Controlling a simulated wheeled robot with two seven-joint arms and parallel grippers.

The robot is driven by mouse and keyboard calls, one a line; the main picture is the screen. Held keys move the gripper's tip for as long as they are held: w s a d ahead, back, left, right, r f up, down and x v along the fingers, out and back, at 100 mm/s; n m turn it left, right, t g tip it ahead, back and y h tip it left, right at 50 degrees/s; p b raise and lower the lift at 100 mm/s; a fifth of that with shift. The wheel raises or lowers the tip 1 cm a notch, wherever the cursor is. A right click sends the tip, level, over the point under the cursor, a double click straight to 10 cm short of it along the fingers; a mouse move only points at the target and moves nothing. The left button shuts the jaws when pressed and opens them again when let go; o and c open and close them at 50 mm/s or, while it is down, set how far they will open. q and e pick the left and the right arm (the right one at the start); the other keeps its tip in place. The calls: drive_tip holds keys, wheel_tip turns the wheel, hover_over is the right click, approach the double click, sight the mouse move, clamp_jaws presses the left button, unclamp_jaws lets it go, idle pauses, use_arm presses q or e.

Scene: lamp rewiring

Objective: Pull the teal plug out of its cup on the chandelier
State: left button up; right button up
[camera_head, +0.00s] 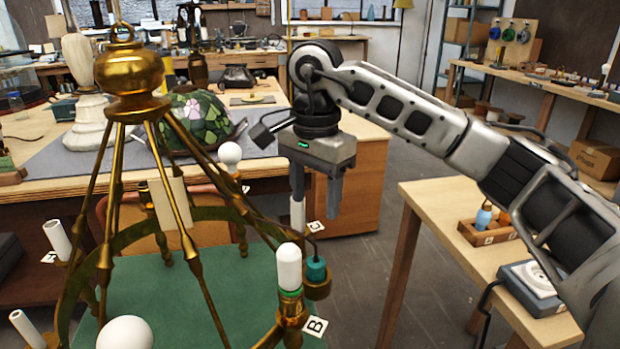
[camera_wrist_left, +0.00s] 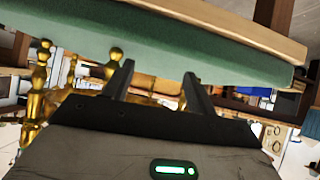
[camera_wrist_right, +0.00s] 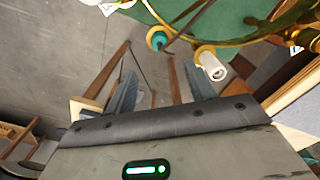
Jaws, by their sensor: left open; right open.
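The brass chandelier (camera_head: 128,80) stands at the left of the head view, above a green mat. The teal plug (camera_head: 316,269) sits in a small brass cup (camera_head: 318,290) on its right side, with a thin dark cord rising from its top. The plug also shows in the right wrist view (camera_wrist_right: 157,40), beyond my fingers. My right gripper (camera_head: 318,207) hangs fingers down above and behind the plug in the head view, open, empty and apart from it. My left gripper (camera_wrist_left: 158,80) is open and empty in its wrist view, with brass parts and green mat beyond; the head view does not show it.
A white bulb (camera_head: 230,154) and another white sleeve (camera_head: 298,214) are nearby. A side table (camera_head: 450,255) at the right holds a wooden block with a blue bottle.

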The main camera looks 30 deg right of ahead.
sight(315, 261)
wheel_tip(315, 261, down, 13)
drive_tip(key=shift+s+f+p, duration=0.1)
drive_tip(key=shift+f+p, duration=0.05)
drive_tip(key=shift+p, duration=0.45)
drive_tip(key=shift+f, duration=0.4)
use_arm(q)
drive_tip(key=shift+s+a, duration=0.15)
drive_tip(key=shift+s, duration=0.2)
use_arm(e)
drive_tip(key=c, duration=1)
use_arm(q)
drive_tip(key=shift+r, duration=0.1)
drive_tip(key=shift+w+r, duration=0.1)
drive_tip(key=shift+r, duration=0.05)
use_arm(e)
drive_tip(key=shift+r, duration=0.1)
